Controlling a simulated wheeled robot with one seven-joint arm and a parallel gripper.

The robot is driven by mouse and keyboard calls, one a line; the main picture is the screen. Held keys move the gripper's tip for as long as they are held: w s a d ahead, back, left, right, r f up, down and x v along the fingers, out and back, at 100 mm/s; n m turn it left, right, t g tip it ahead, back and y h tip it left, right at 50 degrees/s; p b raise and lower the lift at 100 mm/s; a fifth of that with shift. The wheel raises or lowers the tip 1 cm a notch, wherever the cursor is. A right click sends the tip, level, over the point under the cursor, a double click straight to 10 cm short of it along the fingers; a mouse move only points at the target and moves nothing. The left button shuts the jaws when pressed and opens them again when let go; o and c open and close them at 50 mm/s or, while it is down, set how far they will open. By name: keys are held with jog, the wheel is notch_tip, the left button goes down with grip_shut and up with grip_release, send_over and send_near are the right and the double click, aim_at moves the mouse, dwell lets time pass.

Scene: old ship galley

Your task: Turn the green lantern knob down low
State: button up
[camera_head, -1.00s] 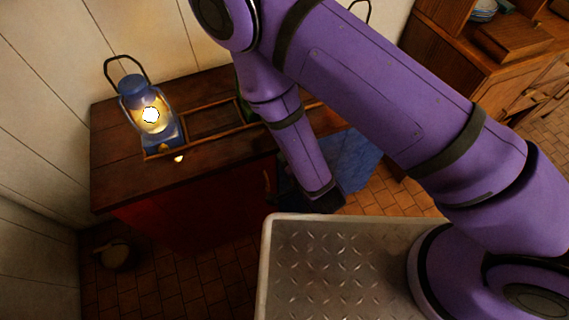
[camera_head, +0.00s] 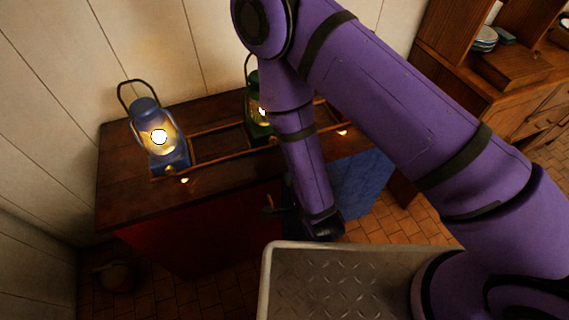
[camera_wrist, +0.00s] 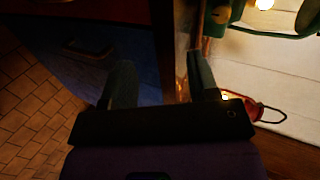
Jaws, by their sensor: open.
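The green lantern (camera_head: 257,130) stands lit on the counter in the head view, its right side hidden behind my arm. In the wrist view a green lantern part (camera_wrist: 285,28) shows at the top right, with a bright glow beside it.
A lit blue lantern (camera_head: 158,140) stands left on the wooden counter (camera_head: 125,195). A red lantern (camera_wrist: 272,112) shows in the wrist view. A blue panel (camera_head: 362,185) stands right of my gripper. A wooden cabinet (camera_head: 500,95) is farther right.

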notch_tip(320, 180, up, 7)
jog(key=w+a+m+t+h, duration=0.1)
jog(key=w+a+m, duration=0.15)
jog(key=m, duration=1.45)
jog(key=x, duration=1)
jog(key=shift+w+r, duration=0.1)
jog(key=shift+w, duration=0.4)
jog(key=c, duration=0.9)
